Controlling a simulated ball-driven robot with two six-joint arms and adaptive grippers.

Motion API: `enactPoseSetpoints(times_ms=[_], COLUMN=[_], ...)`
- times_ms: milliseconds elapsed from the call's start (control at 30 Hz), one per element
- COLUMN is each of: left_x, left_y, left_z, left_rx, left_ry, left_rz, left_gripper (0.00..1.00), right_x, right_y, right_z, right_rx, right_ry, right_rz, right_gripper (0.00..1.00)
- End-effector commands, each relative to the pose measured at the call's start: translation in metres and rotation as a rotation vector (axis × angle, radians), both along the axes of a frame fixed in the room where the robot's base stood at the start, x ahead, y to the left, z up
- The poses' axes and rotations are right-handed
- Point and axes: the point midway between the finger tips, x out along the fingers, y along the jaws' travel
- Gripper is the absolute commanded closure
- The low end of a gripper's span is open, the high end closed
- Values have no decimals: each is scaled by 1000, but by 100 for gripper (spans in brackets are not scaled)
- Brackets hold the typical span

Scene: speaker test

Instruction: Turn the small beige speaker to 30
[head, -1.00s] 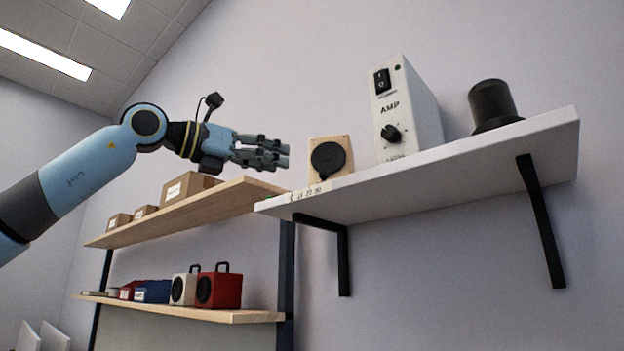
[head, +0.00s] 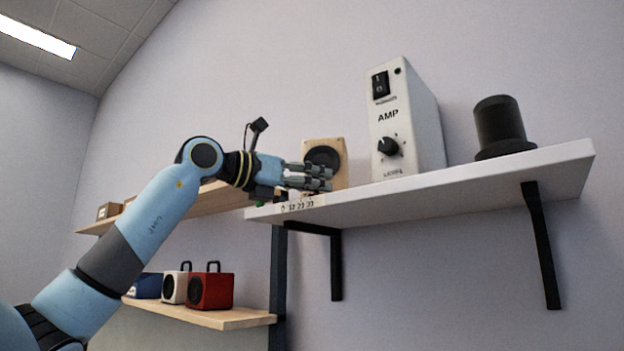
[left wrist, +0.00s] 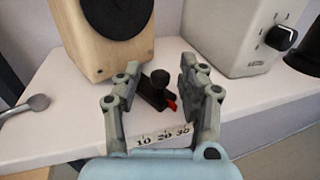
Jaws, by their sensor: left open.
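The small beige speaker (head: 338,160) has a wooden cabinet and a black round cone. It stands near the left end of the white shelf, partly hidden by my left gripper (head: 322,178). In the left wrist view the speaker (left wrist: 92,58) is at the upper left. A black lever with a round knob (left wrist: 159,78) and a red tip (left wrist: 171,105) lies in front of it. My open left gripper (left wrist: 160,76) has a finger on each side of the knob; I cannot tell whether either touches. A scale strip (left wrist: 163,134) reads 10, 20, 30. Which mark the tip points to is unclear.
A white AMP box (head: 402,120) stands right of the speaker, then a black cylinder (head: 500,125). The white shelf (head: 450,188) has black brackets. A small metal round-ended piece (left wrist: 38,102) lies at the shelf's left. Lower wooden shelves hold a red speaker (head: 212,290) and others.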

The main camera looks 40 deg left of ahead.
Motion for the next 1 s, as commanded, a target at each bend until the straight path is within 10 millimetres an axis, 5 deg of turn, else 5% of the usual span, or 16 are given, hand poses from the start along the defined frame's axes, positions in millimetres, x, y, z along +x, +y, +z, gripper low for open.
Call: enactPoseSetpoints(times_ms=[133,433,1000], left_x=[0,0,0], left_y=[0,0,1], left_z=[0,0,0], left_rx=[0,0,0], left_ry=[0,-1,-1], left_rz=[0,0,38], left_gripper=[61,100,100], right_x=[-1,-1,-1], right_y=[0,0,-2], right_z=[0,0,1], right_rx=[0,0,-2], right_ry=[2,2,0], right_rz=[0,0,1], right_gripper=[60,60,60])
